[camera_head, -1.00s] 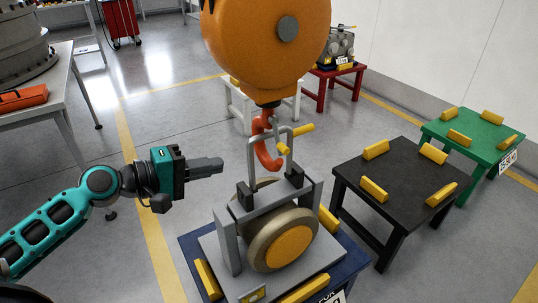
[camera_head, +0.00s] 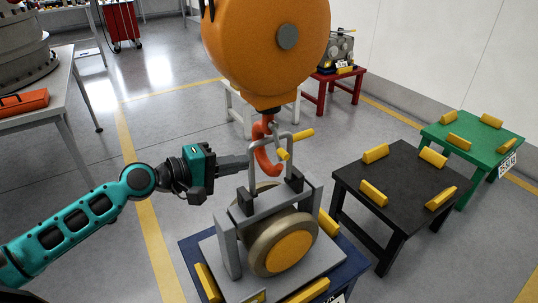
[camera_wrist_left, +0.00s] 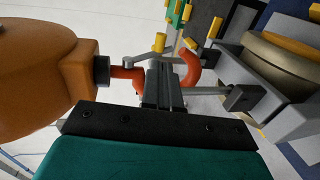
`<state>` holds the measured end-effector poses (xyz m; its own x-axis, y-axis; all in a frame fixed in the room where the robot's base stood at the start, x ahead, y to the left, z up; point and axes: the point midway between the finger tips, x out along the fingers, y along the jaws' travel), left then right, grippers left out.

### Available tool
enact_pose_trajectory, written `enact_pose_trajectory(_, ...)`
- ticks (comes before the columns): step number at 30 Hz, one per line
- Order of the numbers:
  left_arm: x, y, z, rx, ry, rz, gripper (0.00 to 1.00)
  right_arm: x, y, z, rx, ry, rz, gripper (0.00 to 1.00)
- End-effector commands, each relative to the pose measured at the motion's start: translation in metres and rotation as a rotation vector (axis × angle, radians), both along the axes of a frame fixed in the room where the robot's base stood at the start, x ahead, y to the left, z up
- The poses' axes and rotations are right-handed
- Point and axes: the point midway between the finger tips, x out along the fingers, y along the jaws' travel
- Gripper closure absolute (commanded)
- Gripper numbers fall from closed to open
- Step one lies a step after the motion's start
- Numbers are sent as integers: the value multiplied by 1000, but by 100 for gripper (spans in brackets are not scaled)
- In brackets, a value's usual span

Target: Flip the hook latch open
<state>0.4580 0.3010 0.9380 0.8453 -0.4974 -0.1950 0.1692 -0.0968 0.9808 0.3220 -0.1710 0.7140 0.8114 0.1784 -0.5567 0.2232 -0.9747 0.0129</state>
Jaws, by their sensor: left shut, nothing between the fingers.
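The orange-red hook (camera_head: 264,165) hangs under the orange hoist body (camera_head: 265,45). It also shows in the left wrist view (camera_wrist_left: 191,68). A thin grey latch bar (camera_wrist_left: 136,60) runs from the hook's neck across its mouth, with a yellow tab (camera_wrist_left: 159,42) at its end. The grey lifting loop (camera_head: 291,150) rises beside the hook; I cannot tell whether the hook passes through it. My left gripper (camera_head: 246,161) is shut and empty, its fingertips just left of the hook. In the left wrist view its fingers overlap the hook; contact is unclear. My right gripper is not in view.
A grey cradle with a wheel-like part (camera_head: 285,235) stands on a blue table (camera_head: 196,250) below the hook. Black (camera_head: 400,185) and green (camera_head: 470,140) tables with yellow blocks stand to the right. Open floor lies left of the blue table.

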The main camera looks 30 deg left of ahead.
Motion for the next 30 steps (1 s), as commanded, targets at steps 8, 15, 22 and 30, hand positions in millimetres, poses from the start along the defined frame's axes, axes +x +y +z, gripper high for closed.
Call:
enact_pose_trajectory(8, 34, -20, -5, -1, -3, 1, 100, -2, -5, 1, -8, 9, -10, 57)
enact_pose_trajectory(15, 58, -35, -12, -1, -2, 0, 100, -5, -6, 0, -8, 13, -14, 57)
enact_pose_trajectory(22, 69, -41, -16, 1, 0, 0, 100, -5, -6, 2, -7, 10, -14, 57)
enact_pose_trajectory(30, 69, -41, -16, 0, 0, 0, 100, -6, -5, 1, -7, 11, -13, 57)
